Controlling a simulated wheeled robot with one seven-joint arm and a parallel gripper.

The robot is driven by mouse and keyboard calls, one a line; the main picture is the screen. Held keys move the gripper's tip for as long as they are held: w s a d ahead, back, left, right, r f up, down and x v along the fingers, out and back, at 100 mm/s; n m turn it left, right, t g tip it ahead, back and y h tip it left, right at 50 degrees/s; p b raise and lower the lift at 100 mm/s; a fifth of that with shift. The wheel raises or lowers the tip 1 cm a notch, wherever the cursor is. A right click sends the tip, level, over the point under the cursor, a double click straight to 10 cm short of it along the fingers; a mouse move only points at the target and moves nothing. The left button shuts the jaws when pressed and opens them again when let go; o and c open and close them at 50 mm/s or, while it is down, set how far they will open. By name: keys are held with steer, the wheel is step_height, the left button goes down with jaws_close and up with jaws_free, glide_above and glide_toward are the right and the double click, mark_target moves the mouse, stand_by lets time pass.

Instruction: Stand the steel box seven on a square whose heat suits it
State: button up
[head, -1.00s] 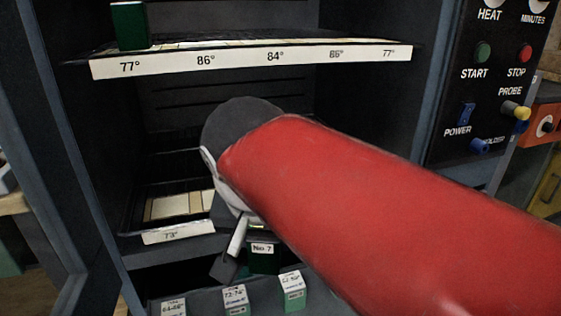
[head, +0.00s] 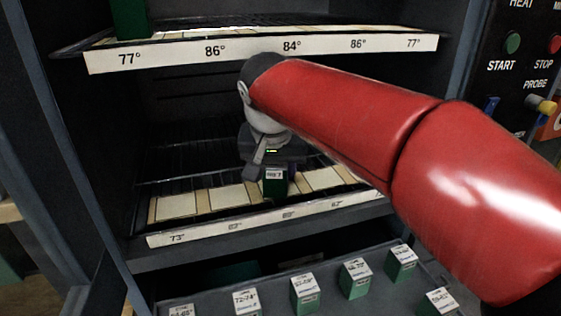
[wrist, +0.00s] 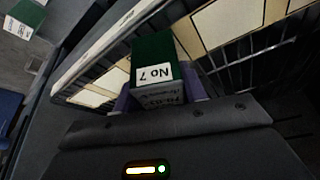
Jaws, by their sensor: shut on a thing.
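The steel box seven (head: 275,188) is dark green with a pale "No 7" label; it also shows in the wrist view (wrist: 154,52). Its other label, facing my wrist camera, is too blurred to read surely. My gripper (head: 270,166) is shut on the box, with its purple fingers (wrist: 160,90) on either side. It holds the box over the middle of the lower shelf (head: 158,240), by the pale squares. I cannot tell whether the box touches the shelf. The lower strip reads 73° at left; its other numbers are too small or blurred.
The upper shelf (head: 105,63) reads 77°, 86°, 84°, 86°, 77° and carries a green box (head: 130,20) at its left end. A tray (head: 330,300) with several labelled green boxes stands below. Cabinet walls close in both sides. A control panel (head: 513,75) is at right.

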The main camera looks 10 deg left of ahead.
mark_target(278, 165)
steer(key=w, duration=0.3)
steer(key=shift+w+a, duration=0.15)
steer(key=shift+a, duration=0.15)
steer(key=shift+x, duration=0.8)
steer(key=shift+f, duration=0.1)
steer(key=o, duration=1.2)
steer(key=shift+c, duration=0.2)
steer(key=shift+r, duration=0.3)
steer(key=s+d, duration=0.2)
steer(key=s, duration=1)
steer(key=shift+s+r, duration=0.2)
steer(key=shift+r, duration=0.15)
